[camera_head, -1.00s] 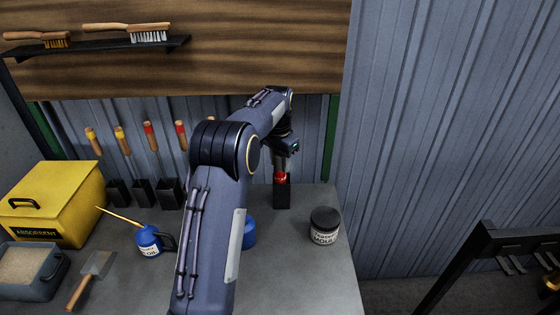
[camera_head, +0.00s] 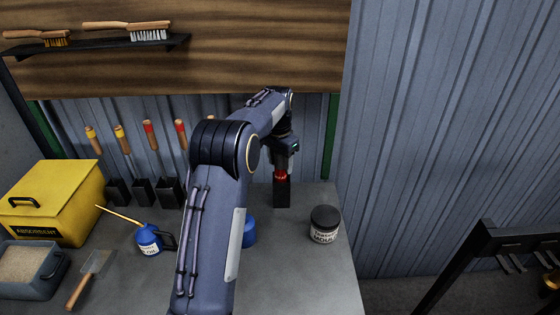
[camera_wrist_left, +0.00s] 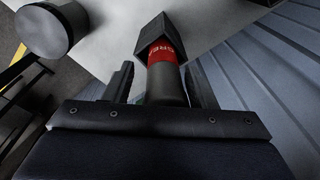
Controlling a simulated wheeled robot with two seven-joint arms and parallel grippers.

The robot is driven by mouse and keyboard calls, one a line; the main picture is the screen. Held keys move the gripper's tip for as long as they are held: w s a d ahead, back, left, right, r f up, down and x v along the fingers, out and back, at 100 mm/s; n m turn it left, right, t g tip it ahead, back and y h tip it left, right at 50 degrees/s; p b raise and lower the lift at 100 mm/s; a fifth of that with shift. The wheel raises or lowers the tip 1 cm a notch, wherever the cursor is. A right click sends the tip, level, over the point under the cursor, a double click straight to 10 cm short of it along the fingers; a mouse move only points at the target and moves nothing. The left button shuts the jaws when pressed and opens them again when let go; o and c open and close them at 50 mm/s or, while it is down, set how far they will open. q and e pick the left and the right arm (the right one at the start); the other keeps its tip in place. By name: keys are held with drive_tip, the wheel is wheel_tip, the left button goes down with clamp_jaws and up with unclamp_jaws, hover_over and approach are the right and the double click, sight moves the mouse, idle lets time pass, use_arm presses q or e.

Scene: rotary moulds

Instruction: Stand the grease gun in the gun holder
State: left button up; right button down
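The grease gun, a grey barrel with a red label band (camera_head: 281,176), stands upright in the black gun holder (camera_head: 282,194) at the back right of the bench. In the left wrist view the grease gun (camera_wrist_left: 165,75) has its far end inside the square mouth of the holder (camera_wrist_left: 160,30). My left gripper (camera_head: 283,152) is over the upper barrel, pointing down. In the left wrist view the fingers of my left gripper (camera_wrist_left: 160,85) stand on both sides of the barrel, with a visible gap on the left side. My right gripper is not in view.
A dark jar (camera_head: 325,225) stands right of the holder near the bench edge. An oil can (camera_head: 149,240), a yellow box (camera_head: 52,205), a sand bin (camera_head: 30,270) and a scraper (camera_head: 90,278) lie to the left. A blue object (camera_head: 249,232) is partly hidden behind my arm.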

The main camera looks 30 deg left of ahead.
use_arm(q)
drive_tip(key=shift+o, duration=0.6)
drive_tip(key=shift+f, duration=0.1)
drive_tip(key=shift+r, duration=0.45)
drive_tip(key=r, duration=0.7)
drive_tip(key=shift+s+b, duration=0.25)
drive_tip(key=shift+b, duration=0.05)
